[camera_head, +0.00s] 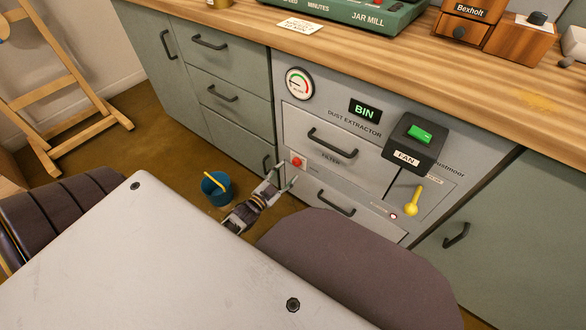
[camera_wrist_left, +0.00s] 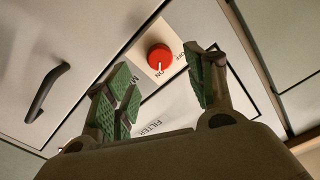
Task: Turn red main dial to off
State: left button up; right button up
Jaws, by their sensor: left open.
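The red main dial (camera_head: 297,162) is a small round knob on a pale plate, low on the left of the grey dust extractor front. In the left wrist view the dial (camera_wrist_left: 159,57) shows a white mark at its rim toward the bottom of the picture, with small black lettering around it. My left gripper (camera_head: 282,173) is open and empty, just in front of the dial. In the wrist view its green-padded fingers (camera_wrist_left: 163,86) stand apart on either side, with the dial seen between and beyond the tips. I see no contact. My right gripper is not in view.
Drawer handles (camera_head: 332,142) stick out above and below the dial plate. A yellow lever (camera_head: 412,200) and a fan switch box (camera_head: 415,144) are to the right. A blue bucket (camera_head: 216,188) stands on the floor left of my gripper. The wooden counter (camera_head: 330,55) runs above.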

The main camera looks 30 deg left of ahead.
aim_at(295, 164)
pick_arm(q)
jog(key=shift+w+d+b, duration=0.15)
jog(key=shift+w+b, duration=0.3)
jog(key=shift+w, duration=0.85)
jog(key=shift+w+d+b, duration=0.1)
jog(key=shift+w+b, duration=0.35)
jog(key=shift+w, duration=0.85)
jog(key=c, duration=1.1)
jog(key=shift+o, duration=0.2)
